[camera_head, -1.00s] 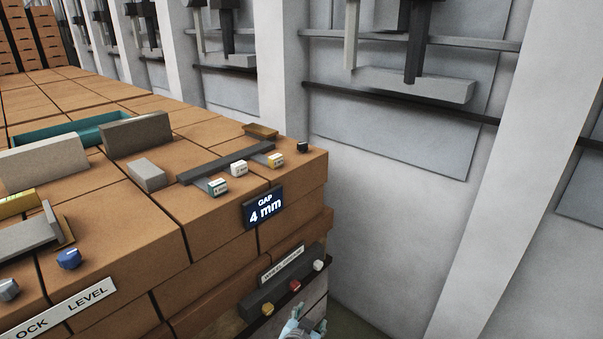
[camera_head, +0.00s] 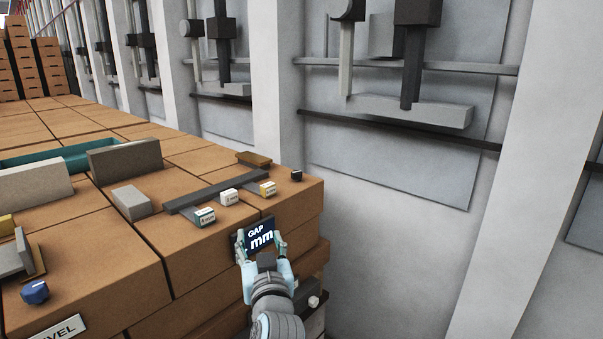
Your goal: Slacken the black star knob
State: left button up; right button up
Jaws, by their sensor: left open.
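A small black knob (camera_head: 297,175) sits on top of the brick stack near its right corner. It is too small to make out a star shape. My left gripper (camera_head: 261,236) is open and empty, in front of the dark GAP display (camera_head: 260,237) on the stack's front face. It is below and left of the black knob, apart from it. The fingers stand at either side of the display, and the number before "mm" is hidden. Whether they touch the display I cannot tell. My right gripper is not in view.
A brown block (camera_head: 254,159) is behind. A blue knob (camera_head: 35,292) is at far left. Right of the stack is open space before a grey wall.

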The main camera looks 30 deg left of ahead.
aim_at(296, 175)
jog(key=i, duration=1.1)
jog(key=u, duration=0.05)
